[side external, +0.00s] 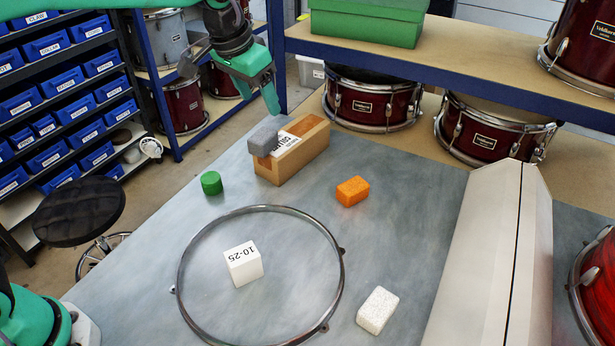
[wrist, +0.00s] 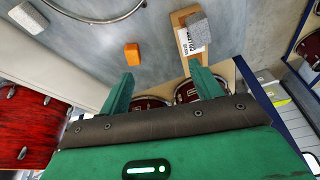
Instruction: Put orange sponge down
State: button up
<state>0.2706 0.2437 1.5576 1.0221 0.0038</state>
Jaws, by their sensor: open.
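The orange sponge (side external: 352,191) lies flat on the grey bench top, to the right of a wooden block. It also shows in the wrist view (wrist: 132,54), beyond my fingers and left of the wooden block. My gripper (side external: 272,95) is above the back of the bench, up and to the left of the sponge, and holds nothing. In the wrist view its two green fingers (wrist: 162,87) are spread wide apart with nothing between them. The sponge is clear of both fingers.
The wooden block (side external: 300,150) carries a grey sponge (side external: 264,138) and a white label. A green cylinder (side external: 211,183), a metal hoop (side external: 181,256) around a white cube (side external: 243,264), and a white sponge (side external: 377,310) lie nearby. A long pale case (side external: 496,260) stands right. Drums (side external: 372,100) sit behind.

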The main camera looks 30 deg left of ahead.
jog(key=s+a+r+n+t, duration=0.1)
jog(key=s+a, duration=0.4)
jog(key=s, duration=0.2)
jog(key=s+a+r+n, duration=0.1)
jog(key=s+a+r, duration=0.1)
jog(key=s+a, duration=0.35)
jog(key=s+a+f, duration=0.1)
jog(key=s+f, duration=0.1)
jog(key=s, duration=0.5)
jog(key=s+a+f+n+t+y, duration=0.1)
jog(key=s+a+f, duration=0.1)
jog(key=s, duration=0.5)
jog(key=shift+s+f, duration=0.15)
jog(key=shift+f, duration=0.55)
